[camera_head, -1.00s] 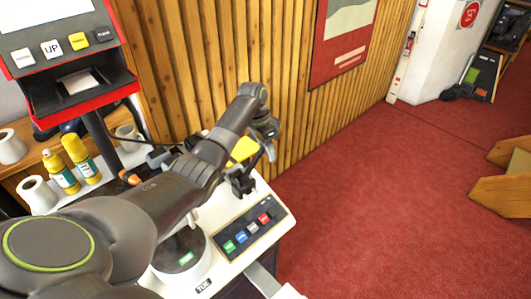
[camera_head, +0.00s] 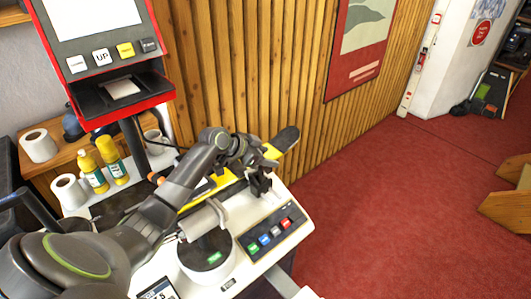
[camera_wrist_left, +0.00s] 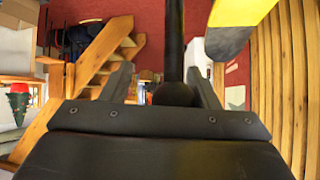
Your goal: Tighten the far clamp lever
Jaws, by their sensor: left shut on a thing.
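The far clamp (camera_head: 260,183) is a dark bracket at the back right of the white binding machine (camera_head: 240,275). My left gripper (camera_head: 256,157) is just above it, beside a yellow bar (camera_head: 272,152) with a dark end. In the left wrist view, a black lever (camera_wrist_left: 174,45) with a rounded knob stands between the two fingers of my left gripper (camera_wrist_left: 165,88), which is shut on it. The yellow bar also shows at the top right there (camera_wrist_left: 240,12). In the head view my wrist hides most of the lever. My right gripper is not in view.
A button panel (camera_head: 270,234) lies at the machine's right. A grey cylinder (camera_head: 204,218) is in front of my left forearm. Yellow bottles (camera_head: 92,170) and white rolls (camera_head: 68,190) stand at left by a red-framed screen unit (camera_head: 105,60).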

